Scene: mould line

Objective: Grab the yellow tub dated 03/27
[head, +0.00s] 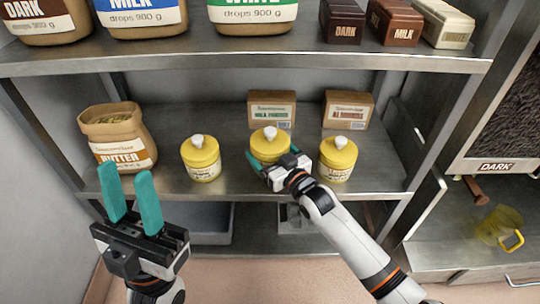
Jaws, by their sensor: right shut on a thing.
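Three yellow tubs with white knobs stand in a row on the middle shelf: a left tub (201,158), a middle tub (268,144) and a right tub (338,158). The date print on their labels is too small to read. My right gripper (270,160) is shut on the middle tub, with its teal fingers around the tub's sides; the gripper hides the tub's front label. My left gripper (132,198) is open and empty, in front of the shelf at the lower left, with its teal fingers pointing up.
A butter bag (118,135) stands left of the tubs. A milk powder box (271,109) and another box (348,109) stand behind them. A transparent yellow jug (498,226) sits at the right.

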